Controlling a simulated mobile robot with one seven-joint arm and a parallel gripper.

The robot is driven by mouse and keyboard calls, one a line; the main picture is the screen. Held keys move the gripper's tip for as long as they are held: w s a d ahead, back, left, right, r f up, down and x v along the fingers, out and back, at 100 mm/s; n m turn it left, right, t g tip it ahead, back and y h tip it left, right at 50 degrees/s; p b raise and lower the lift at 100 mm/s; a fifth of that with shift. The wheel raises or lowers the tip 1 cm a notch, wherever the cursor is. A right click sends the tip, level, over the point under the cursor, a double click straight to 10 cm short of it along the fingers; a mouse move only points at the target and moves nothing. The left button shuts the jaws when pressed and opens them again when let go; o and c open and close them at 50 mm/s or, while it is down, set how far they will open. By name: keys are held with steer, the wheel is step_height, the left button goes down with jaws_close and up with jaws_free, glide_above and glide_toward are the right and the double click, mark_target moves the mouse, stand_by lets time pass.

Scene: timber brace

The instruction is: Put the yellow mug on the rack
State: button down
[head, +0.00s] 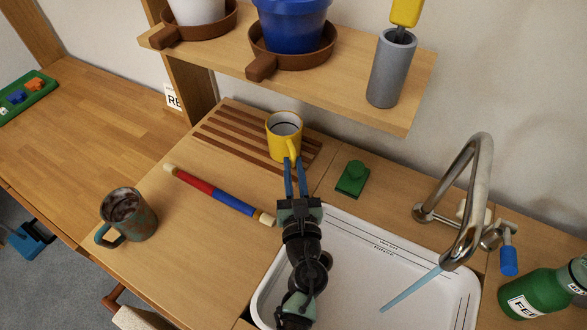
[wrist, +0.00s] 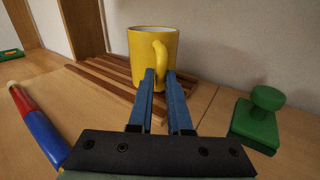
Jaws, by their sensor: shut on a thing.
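The yellow mug (head: 282,133) is upright at the right part of the wooden slatted rack (head: 225,126). In the wrist view the mug (wrist: 148,55) stands in front of the rack's slats (wrist: 108,72), with its handle toward me. My gripper (head: 291,162) has its blue fingers shut on the mug's handle. In the wrist view the gripper fingertips (wrist: 160,77) sit on both sides of the lower handle. I cannot tell whether the mug's base touches the slats, as the fingers hide part of it.
A red and blue rolling pin (head: 220,195) lies left of my gripper. A green block with a knob (head: 352,179) is to the right. A teal-brown mug (head: 127,215) stands at left. The white sink (head: 350,250) and tap (head: 465,200) are right; a shelf (head: 300,75) overhangs behind.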

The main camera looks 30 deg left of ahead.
steer(key=shift+f, duration=0.1)
steer(key=c, duration=0.8)
jaws_free()
steer(key=shift+c, duration=0.2)
steer(key=shift+s+d, duration=0.1)
steer(key=shift+s, duration=0.05)
steer(key=v, duration=1.1)
steer(key=shift+s+d+b, duration=0.25)
steer(key=shift+d+b, duration=0.05)
steer(key=shift+b, duration=0.05)
